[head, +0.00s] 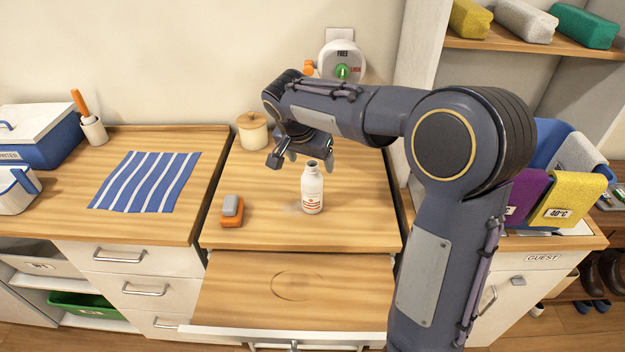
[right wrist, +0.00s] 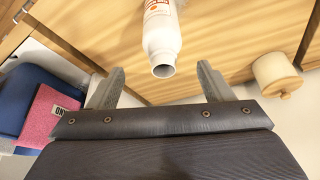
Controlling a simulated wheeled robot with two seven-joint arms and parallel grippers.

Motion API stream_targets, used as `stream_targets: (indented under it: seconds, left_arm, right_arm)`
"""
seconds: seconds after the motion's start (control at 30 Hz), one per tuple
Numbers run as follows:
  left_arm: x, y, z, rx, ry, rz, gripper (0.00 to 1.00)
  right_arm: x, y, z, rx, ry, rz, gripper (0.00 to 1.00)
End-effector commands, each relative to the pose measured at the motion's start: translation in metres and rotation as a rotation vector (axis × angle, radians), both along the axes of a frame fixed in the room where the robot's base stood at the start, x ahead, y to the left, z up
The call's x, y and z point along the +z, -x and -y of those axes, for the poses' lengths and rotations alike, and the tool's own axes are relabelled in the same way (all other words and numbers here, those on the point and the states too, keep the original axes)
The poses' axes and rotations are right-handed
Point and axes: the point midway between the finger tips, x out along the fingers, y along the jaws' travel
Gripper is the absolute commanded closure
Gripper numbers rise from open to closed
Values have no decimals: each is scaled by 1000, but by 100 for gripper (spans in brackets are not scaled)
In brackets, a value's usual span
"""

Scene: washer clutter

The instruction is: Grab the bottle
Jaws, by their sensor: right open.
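The bottle (head: 312,190) is white with orange-red print and stands upright on the wooden counter in the head view. Its dark open mouth faces up. In the right wrist view the bottle (right wrist: 161,40) shows at the top, its mouth between and beyond the two fingertips. My right gripper (head: 302,153) hangs just behind and above the bottle in the head view, partly hidden by its own wrist. In the right wrist view the right gripper (right wrist: 160,82) has its fingers wide apart with nothing between them. My left gripper is not in view.
An orange and grey block (head: 232,210) lies left of the bottle. A round wooden-lidded jar (head: 252,131) stands behind, near the wall. A striped cloth (head: 146,182) lies on the left counter. A pull-out board (head: 250,290) is below in front. Counter right of the bottle is clear.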

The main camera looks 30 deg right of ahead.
Motion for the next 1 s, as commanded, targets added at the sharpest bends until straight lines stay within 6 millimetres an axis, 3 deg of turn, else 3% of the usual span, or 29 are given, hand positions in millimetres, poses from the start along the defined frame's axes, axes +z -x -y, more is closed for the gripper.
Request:
stream_targets:
  seconds: [0.43, 0.77, 1.0]
  left_arm:
    - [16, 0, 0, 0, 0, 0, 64]
    - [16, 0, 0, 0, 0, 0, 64]
    - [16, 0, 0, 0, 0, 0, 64]
  right_arm:
    - [-53, -19, 20, 0, -2, -7, 27]
    - [-61, -21, 22, 2, -3, -2, 27]
    - [-61, -21, 22, 3, -3, -1, 57]
